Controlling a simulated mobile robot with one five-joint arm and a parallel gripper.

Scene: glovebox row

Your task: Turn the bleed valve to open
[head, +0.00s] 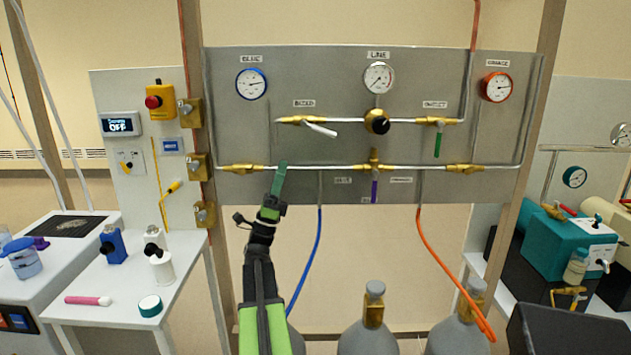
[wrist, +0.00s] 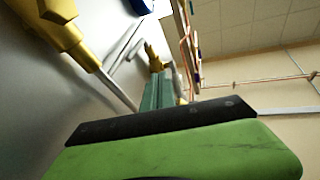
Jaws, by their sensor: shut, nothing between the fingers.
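The bleed valve (head: 292,120) is a brass fitting on the grey panel, under a small label that seems to read "BLEED". Its white lever (head: 320,129) points right and slightly down. My gripper (head: 282,167) is shut and empty, in front of the panel, below and left of the lever and apart from it in the head view. In the wrist view the teal fingers (wrist: 160,90) are together and reach along the panel. A brass fitting (wrist: 62,35) is close at the upper left there; I cannot tell which one.
The panel (head: 340,80) carries a blue gauge (head: 252,84), a line gauge (head: 379,78), an orange gauge (head: 496,87), a black knob (head: 377,121), a green lever (head: 438,146) and a purple lever (head: 374,190). A horizontal pipe crosses near my fingers. Gas cylinders (head: 368,335) stand below.

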